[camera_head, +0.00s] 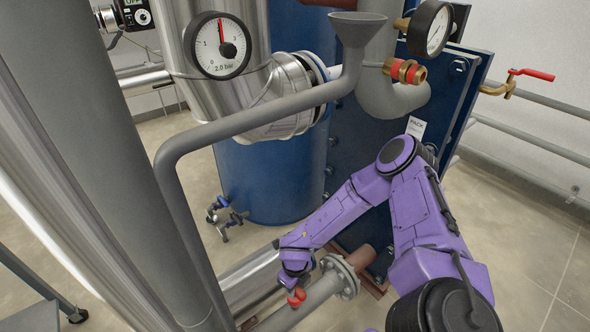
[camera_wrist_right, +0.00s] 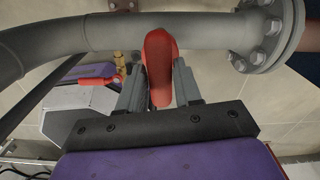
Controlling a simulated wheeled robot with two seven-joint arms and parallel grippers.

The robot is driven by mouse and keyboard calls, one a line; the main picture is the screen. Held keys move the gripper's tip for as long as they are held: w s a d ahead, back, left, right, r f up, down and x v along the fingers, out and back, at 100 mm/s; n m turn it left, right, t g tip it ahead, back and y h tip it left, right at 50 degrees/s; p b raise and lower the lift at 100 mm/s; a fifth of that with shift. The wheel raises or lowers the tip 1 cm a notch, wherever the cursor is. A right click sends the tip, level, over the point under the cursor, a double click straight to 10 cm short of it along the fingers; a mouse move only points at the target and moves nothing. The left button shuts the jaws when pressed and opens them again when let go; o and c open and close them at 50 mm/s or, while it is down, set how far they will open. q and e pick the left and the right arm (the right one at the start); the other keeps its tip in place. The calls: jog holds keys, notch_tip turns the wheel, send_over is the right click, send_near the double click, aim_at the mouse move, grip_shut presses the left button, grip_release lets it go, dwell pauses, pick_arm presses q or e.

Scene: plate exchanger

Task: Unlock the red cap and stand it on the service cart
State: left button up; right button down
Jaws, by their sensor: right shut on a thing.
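My right gripper (camera_head: 292,290) reaches down to the low grey pipe (camera_head: 318,297) at the bottom centre of the head view. It is shut on a red rounded piece (camera_head: 297,297). In the right wrist view this red piece (camera_wrist_right: 161,66) is long and smooth, stands between the two grey fingers, and overlaps the pipe. I cannot tell whether it is the red cap or a handle, or how it joins the pipe. A brass fitting with a red part (camera_head: 404,70) sits at the upper right. What looks like the service cart (camera_head: 35,316) shows only partly at the lower left. My left gripper is out of view.
A thick grey pipe (camera_head: 168,180) bends across the front, left of my right arm. A blue tank (camera_head: 262,185) stands behind. A bolted flange (camera_head: 342,275) is close to the right gripper. A red-handled valve (camera_head: 531,75) is at the far right. Floor is clear at right.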

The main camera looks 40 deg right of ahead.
jog(key=shift+s, duration=0.15)
jog(key=shift+r+p, duration=0.5)
jog(key=shift+p, duration=0.3)
jog(key=shift+r+p, duration=1.1)
jog(key=shift+r, duration=0.25)
jog(key=shift+w, duration=0.2)
jog(key=shift+r, duration=0.2)
notch_tip(320, 180, up, 8)
jog(key=p, duration=0.7)
jog(key=shift+d+f, duration=0.2)
